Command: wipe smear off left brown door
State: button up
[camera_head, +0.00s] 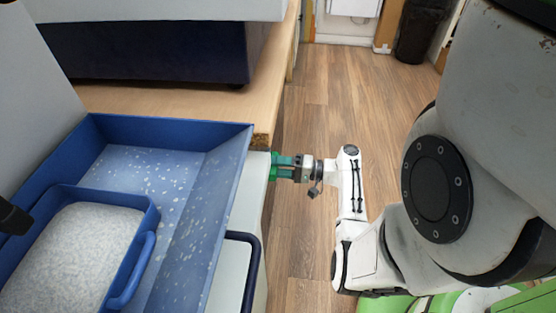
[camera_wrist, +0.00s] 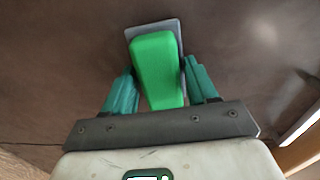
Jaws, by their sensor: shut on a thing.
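In the wrist view my gripper (camera_wrist: 162,88) has its two teal fingers on either side of a green block-shaped handle (camera_wrist: 157,62) with a flat grey pad (camera_wrist: 172,26) at its far end. The pad is at or very close to a dark brown panel (camera_wrist: 70,60), which looks like the brown door; I cannot tell whether they touch. A faint darker patch (camera_wrist: 309,77) shows at the right of the panel; I cannot tell if it is the smear. In the head view my gripper (camera_head: 284,168) is low beside the worktop's end, and the door face is hidden.
A blue tray (camera_head: 215,180) holds a smaller blue bin (camera_head: 150,218) of pale granules. A wooden worktop (camera_head: 165,101) carries a dark blue machine base (camera_head: 150,50). A pale bar (camera_wrist: 303,122) is at the wrist view's right edge. Wooden floor (camera_head: 320,90) is clear beyond my arm.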

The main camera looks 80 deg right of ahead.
jog(key=a+p, duration=0.2)
jog(key=a, duration=0.3)
jog(key=shift+s+a+p, duration=0.1)
jog(key=shift+a+p, duration=0.25)
jog(key=shift+a, duration=0.05)
jog(key=s, duration=0.6)
jog(key=shift+d, duration=0.4)
jog(key=shift+s, duration=0.25)
jog(key=s, duration=0.2)
jog(key=shift+s+d, duration=0.1)
jog(key=shift+s, duration=0.25)
dwell(0.5)
